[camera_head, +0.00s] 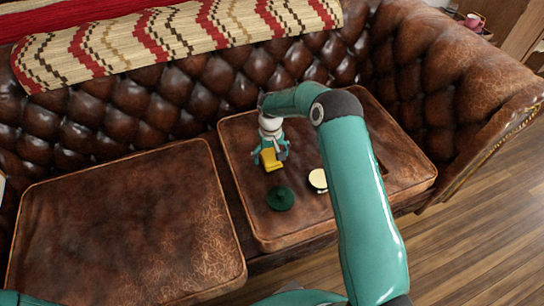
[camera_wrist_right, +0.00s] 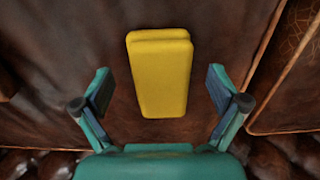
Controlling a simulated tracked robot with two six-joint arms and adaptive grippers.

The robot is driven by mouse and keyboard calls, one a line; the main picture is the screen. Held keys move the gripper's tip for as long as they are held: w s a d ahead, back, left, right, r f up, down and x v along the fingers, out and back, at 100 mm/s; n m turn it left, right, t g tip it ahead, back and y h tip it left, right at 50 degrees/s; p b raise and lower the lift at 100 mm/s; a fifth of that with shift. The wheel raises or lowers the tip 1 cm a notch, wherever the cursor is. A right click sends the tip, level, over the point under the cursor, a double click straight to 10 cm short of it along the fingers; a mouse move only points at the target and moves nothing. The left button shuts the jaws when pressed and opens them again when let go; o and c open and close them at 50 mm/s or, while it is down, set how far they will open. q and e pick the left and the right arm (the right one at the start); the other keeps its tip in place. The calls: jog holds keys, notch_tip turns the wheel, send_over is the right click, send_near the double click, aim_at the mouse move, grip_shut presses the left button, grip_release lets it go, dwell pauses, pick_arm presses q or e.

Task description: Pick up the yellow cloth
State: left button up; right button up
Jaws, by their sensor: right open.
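The yellow cloth (camera_head: 270,160) lies on the right seat cushion of the brown leather sofa, under my right gripper (camera_head: 270,155). In the right wrist view the cloth (camera_wrist_right: 160,75) is a folded yellow block in the upper middle. The two fingers of my right gripper (camera_wrist_right: 160,92) stand wide apart, one on each side of the cloth, with a gap on both sides. Nothing is between the fingers that they touch. My left gripper is not in view.
A dark green round thing (camera_head: 280,198) and a cream-topped round thing (camera_head: 318,180) lie on the same cushion (camera_head: 240,150), near the cloth. The left cushion (camera_head: 130,225) is bare. A striped woven blanket (camera_head: 180,35) covers the backrest top.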

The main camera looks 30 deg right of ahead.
aim_at(271, 157)
jog(key=shift+f, duration=0.55)
jog(key=shift+c, duration=0.2)
jog(key=c, duration=1.1)
notch_tip(271, 157, up, 20)
jog(key=p, duration=0.3)
jog(key=shift+r, duration=0.1)
jog(key=shift+c, duration=0.2)
jog(key=o, duration=0.4)
jog(key=c, duration=0.3)
